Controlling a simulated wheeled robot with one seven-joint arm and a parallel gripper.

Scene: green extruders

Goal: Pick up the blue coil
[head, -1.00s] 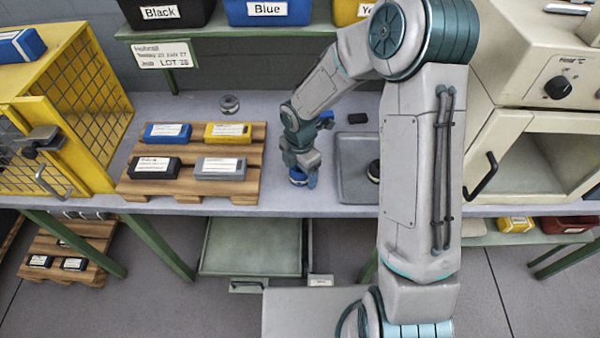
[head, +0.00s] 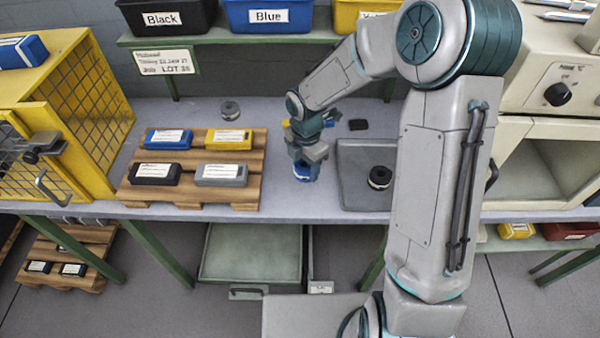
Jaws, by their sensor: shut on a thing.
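My gripper points down and is shut on the coil. The fingers hide part of it. The coil seems slightly raised off the bench top, but the gap is hard to see.
A black coil (head: 380,177) lies on the grey tray (head: 357,195). Blue and yellow things partly show behind my wrist. A yellow cage (head: 85,120) stands at left.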

